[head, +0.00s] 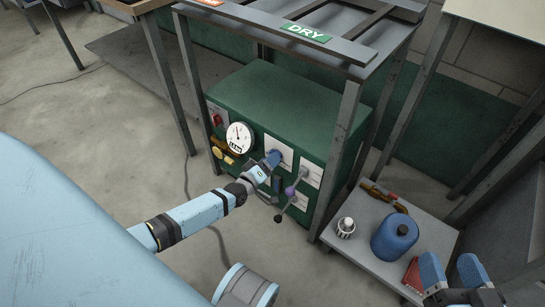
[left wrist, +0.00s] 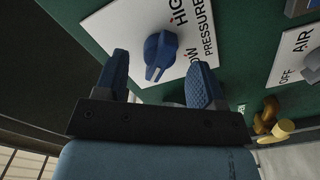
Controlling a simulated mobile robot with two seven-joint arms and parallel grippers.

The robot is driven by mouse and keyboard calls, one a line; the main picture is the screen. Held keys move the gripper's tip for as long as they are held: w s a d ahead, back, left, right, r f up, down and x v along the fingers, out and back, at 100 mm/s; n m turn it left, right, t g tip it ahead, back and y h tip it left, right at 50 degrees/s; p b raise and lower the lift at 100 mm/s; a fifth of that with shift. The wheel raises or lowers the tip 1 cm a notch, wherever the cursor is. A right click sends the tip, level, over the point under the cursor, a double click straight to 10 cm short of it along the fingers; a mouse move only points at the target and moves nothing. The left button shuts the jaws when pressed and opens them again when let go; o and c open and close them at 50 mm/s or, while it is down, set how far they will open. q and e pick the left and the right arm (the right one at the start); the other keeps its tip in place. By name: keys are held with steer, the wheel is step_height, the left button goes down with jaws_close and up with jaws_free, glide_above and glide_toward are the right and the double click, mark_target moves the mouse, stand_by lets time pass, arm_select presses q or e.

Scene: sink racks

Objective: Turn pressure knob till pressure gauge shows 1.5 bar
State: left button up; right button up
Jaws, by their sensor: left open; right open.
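The blue pressure knob (left wrist: 160,55) sits on a white plate marked HIGH, LOW and PRESSURE on the front of a green machine (head: 270,95). My left gripper (left wrist: 160,82) is open in front of it, with one finger to each side of the knob and visible gaps between. In the head view the left gripper (head: 270,164) hides most of the knob. The round white pressure gauge (head: 238,137) is left of the knob; its dark needle points roughly upward, but the scale is too small to read. My right gripper (head: 450,275) is open and empty at the lower right.
A lever with a dark ball end (head: 279,218) hangs right of my left gripper. Brass fittings (head: 225,153) sit below the gauge. A rack with a DRY sign (head: 306,32) stands over the machine. A low grey shelf holds a blue jug (head: 394,240) and a small white-capped container (head: 345,227).

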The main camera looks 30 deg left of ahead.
arm_select(q)
steer(key=s+p, duration=0.3)
steer(key=s, duration=0.8)
steer(key=shift+s+a, duration=0.35)
steer(key=shift+a, duration=0.1)
arm_select(e)
steer(key=r+t, duration=0.1)
steer(key=r, duration=0.1)
steer(key=r+m+t, duration=0.1)
steer(key=r, duration=0.1)
steer(key=shift+s+r, duration=0.2)
steer(key=shift+r, duration=0.05)
steer(key=shift+s, duration=0.1)
